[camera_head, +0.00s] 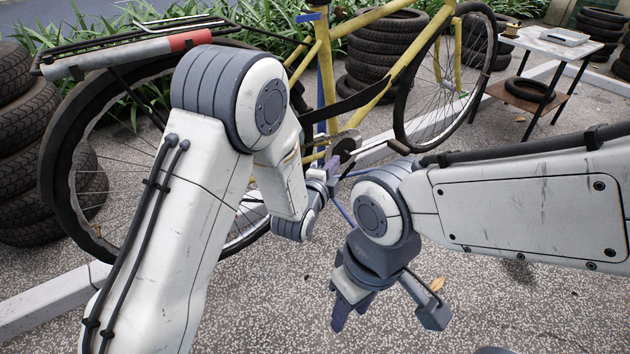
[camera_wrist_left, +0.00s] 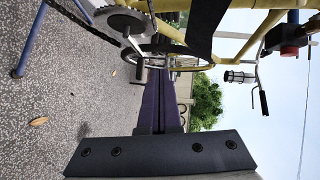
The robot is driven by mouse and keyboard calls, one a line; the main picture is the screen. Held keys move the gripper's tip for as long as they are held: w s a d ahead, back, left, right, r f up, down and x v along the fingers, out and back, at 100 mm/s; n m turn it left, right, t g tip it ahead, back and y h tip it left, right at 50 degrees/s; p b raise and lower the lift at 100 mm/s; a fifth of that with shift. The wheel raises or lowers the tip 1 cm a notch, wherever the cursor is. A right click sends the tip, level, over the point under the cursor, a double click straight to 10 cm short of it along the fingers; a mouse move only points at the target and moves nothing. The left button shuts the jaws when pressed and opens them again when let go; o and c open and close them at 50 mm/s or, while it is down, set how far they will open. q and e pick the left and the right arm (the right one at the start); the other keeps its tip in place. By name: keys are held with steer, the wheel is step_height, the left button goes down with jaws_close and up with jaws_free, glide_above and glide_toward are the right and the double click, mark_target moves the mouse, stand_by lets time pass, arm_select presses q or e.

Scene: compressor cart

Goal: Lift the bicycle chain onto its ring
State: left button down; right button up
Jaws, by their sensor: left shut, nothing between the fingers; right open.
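The yellow bicycle (camera_head: 392,75) stands across the head view. Its chain ring (camera_head: 346,143) is small and partly hidden there; in the left wrist view a grey toothed ring (camera_wrist_left: 124,21) shows at the top left. A dark strip that looks like the chain (camera_wrist_left: 72,14) runs near it; I cannot tell whether it sits on the teeth. My left gripper (camera_head: 333,172) is just below the ring area, with its purple fingers (camera_wrist_left: 158,100) shut together and empty. My right gripper (camera_head: 345,310) is open and empty, pointing down over the paving, apart from the bicycle.
Stacked tyres stand at the left (camera_head: 20,150) and behind the frame (camera_head: 375,60). A small table (camera_head: 555,45) with a tyre on its lower shelf is at the back right. A blue stand leg (camera_wrist_left: 28,45) is near the ring. The speckled paving (camera_head: 480,310) in front is mostly clear.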

mark_target(309, 145)
arm_select(q)
steer(key=a+f+m+t+b, duration=0.3)
steer(key=f+b, duration=0.1)
steer(key=f, duration=0.2)
steer(key=a+f+m+t+b, duration=0.3)
steer(key=f+b, duration=0.2)
steer(key=f, duration=0.1)
steer(key=a+r+b+x, duration=0.1)
steer(key=a+b+x, duration=0.1)
steer(key=x, duration=1)
steer(key=shift+w+r+b, duration=0.3)
steer(key=shift+r+b, duration=0.15)
steer(key=shift+b, duration=0.05)
arm_select(e)
step_height(309, 145, down, 15)
arm_select(q)
steer(key=shift+d, duration=0.1)
